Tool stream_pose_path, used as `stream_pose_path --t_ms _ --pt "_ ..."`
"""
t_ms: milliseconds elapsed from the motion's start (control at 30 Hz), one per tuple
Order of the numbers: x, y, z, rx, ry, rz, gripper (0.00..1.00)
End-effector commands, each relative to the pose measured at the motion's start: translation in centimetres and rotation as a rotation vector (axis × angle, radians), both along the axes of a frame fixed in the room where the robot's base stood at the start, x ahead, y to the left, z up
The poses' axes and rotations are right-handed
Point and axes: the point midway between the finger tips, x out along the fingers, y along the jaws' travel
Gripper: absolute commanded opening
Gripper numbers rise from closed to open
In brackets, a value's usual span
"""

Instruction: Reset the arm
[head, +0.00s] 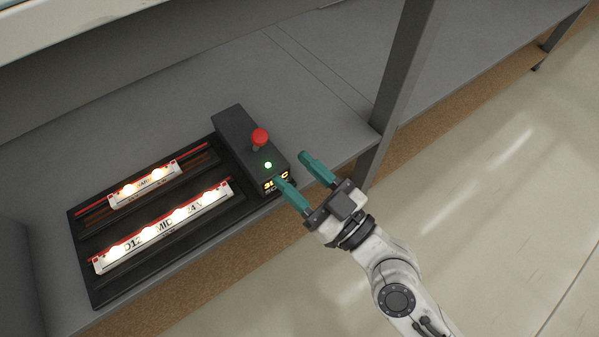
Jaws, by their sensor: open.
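My gripper (305,180) is open and empty, its two green fingers spread apart. It is at the right end of a black device (245,150) on a grey shelf. The nearer finger overlaps the device's lit display (276,182) in the picture; I cannot tell whether they touch. My arm reaches in from the lower right. The device has a red knob (260,137) and a lit green light (268,165).
A black tray (93,289) joins the device on the left. It holds a short lit strip (145,187) and a longer lit strip (165,228). A grey post (398,85) rises just behind my gripper. Open floor (480,220) lies to the right.

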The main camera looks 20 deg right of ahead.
Motion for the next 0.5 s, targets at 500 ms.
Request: stream_pose_path --t_ms 500 --pt "-0.4 0.2 -1.3 -0.074 0.091 0.057 0.53"
